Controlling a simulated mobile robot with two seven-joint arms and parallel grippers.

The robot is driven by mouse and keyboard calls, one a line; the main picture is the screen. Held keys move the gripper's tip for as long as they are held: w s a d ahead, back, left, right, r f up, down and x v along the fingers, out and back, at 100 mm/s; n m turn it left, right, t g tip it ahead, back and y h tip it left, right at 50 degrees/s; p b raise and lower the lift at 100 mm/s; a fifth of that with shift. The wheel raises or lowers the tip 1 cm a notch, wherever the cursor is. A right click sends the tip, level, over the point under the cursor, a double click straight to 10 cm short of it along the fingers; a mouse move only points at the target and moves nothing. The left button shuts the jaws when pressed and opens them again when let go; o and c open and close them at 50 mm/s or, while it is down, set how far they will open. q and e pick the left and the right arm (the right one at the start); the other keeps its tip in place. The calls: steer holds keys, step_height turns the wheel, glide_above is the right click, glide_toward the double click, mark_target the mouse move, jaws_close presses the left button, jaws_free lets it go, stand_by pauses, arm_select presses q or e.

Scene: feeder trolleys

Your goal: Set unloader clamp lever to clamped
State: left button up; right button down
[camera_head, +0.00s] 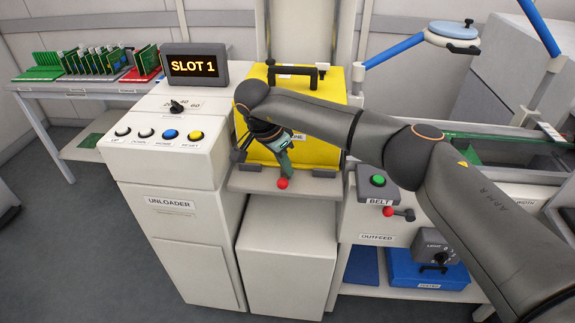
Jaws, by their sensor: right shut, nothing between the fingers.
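The unloader clamp lever shows only as a red ball knob (283,183) at the front edge of the unloader's grey shelf (246,181). My right gripper (286,174) points down right at the knob and is shut. Whether it touches the knob I cannot tell. The gripper and wrist hide the lever's arm, so its setting cannot be read. A yellow magazine (335,88) with a black top handle stands on the shelf behind my wrist. My left gripper is out of view.
The unloader panel (150,150) with several buttons and a SLOT 1 display (194,67) stands left of the shelf. At right are a green belt button (378,181), another red-knobbed lever (409,213) and a blue bin (428,272). My right arm crosses above these.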

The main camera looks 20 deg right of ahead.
steer(key=w+p+v, duration=0.1)
steer(key=p+v, duration=0.3)
steer(key=v, duration=0.3)
steer(key=shift+s+a+r, duration=0.2)
steer(key=shift+s+r, duration=0.05)
